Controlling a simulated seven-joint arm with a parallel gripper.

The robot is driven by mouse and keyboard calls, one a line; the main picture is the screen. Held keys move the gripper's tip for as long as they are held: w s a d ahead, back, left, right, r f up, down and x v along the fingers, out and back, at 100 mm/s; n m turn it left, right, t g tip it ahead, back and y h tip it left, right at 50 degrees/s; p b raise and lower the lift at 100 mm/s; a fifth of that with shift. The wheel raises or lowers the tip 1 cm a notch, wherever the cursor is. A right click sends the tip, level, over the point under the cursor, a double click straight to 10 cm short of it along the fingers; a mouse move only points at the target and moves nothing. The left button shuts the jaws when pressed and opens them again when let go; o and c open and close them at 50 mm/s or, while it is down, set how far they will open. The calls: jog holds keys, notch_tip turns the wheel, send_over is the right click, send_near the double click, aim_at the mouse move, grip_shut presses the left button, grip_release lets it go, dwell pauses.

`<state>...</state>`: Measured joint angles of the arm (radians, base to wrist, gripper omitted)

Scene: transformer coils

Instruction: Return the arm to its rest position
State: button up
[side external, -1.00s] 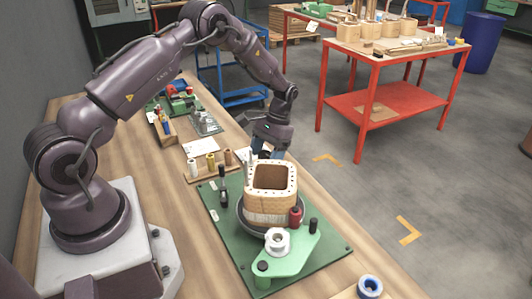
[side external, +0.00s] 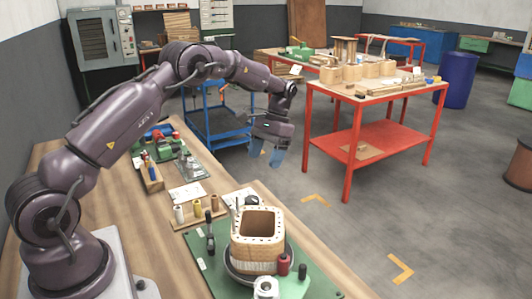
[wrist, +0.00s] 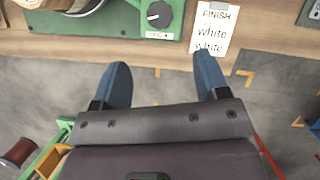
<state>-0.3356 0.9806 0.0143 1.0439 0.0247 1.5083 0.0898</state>
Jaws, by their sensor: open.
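My gripper (side external: 265,155) is open and empty, its two blue fingers pointing down. In the side external view it hangs above and beyond the wooden coil former (side external: 258,222), clear of it. The square former has pegs around its rim and stands on the green winding board (side external: 312,285). In the wrist view the two fingers (wrist: 161,60) are spread wide, with grey floor between and beneath them. The near edge of the green board (wrist: 80,25) with a black knob shows at the top.
A card reading FINISH, white, white (wrist: 214,28) lies on the wooden bench (side external: 120,215). A spool rack (side external: 197,219) stands left of the former. A red table (side external: 375,140) with wooden parts and a blue cart (side external: 215,125) stand beyond the bench.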

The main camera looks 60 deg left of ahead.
jog(key=shift+w+r, duration=0.1)
jog(key=shift+r, duration=0.25)
jog(key=s+d+r+m+t, duration=0.1)
jog(key=s+d+r+t, duration=0.4)
jog(key=s, duration=0.8)
jog(key=s+d+r+m+t+y, duration=0.1)
jog(key=s+d+r+t, duration=0.4)
jog(key=s+d+r, duration=0.6)
jog(key=shift+s+d+r+m, duration=0.35)
jog(key=shift+s+r+m, duration=0.05)
jog(key=shift+s+r, duration=0.4)
